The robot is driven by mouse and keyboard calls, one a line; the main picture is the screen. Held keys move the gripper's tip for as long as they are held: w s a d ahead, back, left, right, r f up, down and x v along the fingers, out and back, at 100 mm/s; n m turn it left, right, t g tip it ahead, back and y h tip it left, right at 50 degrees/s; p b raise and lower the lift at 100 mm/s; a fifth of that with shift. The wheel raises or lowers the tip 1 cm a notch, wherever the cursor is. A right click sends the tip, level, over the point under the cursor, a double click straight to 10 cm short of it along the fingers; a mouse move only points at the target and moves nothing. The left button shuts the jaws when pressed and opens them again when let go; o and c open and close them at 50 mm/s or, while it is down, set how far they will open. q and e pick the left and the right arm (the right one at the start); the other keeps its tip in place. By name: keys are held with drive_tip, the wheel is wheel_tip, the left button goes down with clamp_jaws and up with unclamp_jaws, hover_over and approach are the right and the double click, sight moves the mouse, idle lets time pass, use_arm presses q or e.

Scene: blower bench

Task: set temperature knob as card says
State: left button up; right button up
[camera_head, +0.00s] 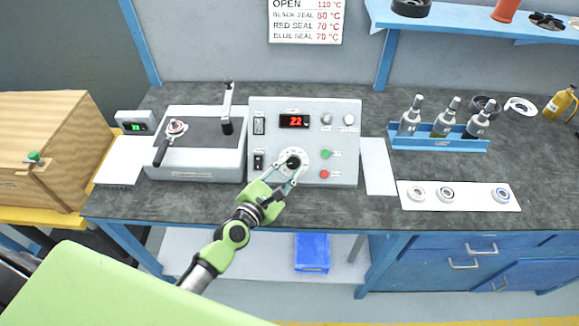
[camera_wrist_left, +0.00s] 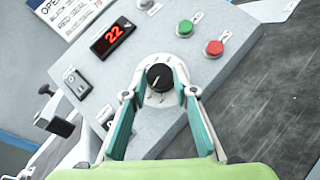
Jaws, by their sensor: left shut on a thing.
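The black temperature knob (camera_wrist_left: 159,78) sits on a round white dial on the grey control box (camera_head: 340,115). In the head view the knob (camera_head: 293,162) shows between my left fingers. My left gripper (camera_wrist_left: 159,84) is shut on the knob, one finger on each side. It also shows in the head view (camera_head: 291,167). The red display (camera_head: 294,121) reads 22. The card (camera_head: 306,20) on the wall lists OPEN 110 °C, BLACK SEAL 80 °C or similar, RED SEAL 70 °C and BLUE SEAL 70 °C; its small digits are blurred. My right gripper is not in view.
A green button (camera_head: 326,154) and a red button (camera_head: 324,174) are right of the knob. A grey device with a lever (camera_head: 195,167) stands left. A blue bottle rack (camera_head: 437,143) and a white strip with rings (camera_head: 470,202) lie right.

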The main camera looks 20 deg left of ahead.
use_arm(q)
drive_tip(key=shift+m+h, duration=0.3)
drive_tip(key=shift+m, duration=0.1)
drive_tip(key=o, duration=1.1)
drive_tip(key=v, duration=1.2)
drive_tip(key=shift+r, duration=0.1)
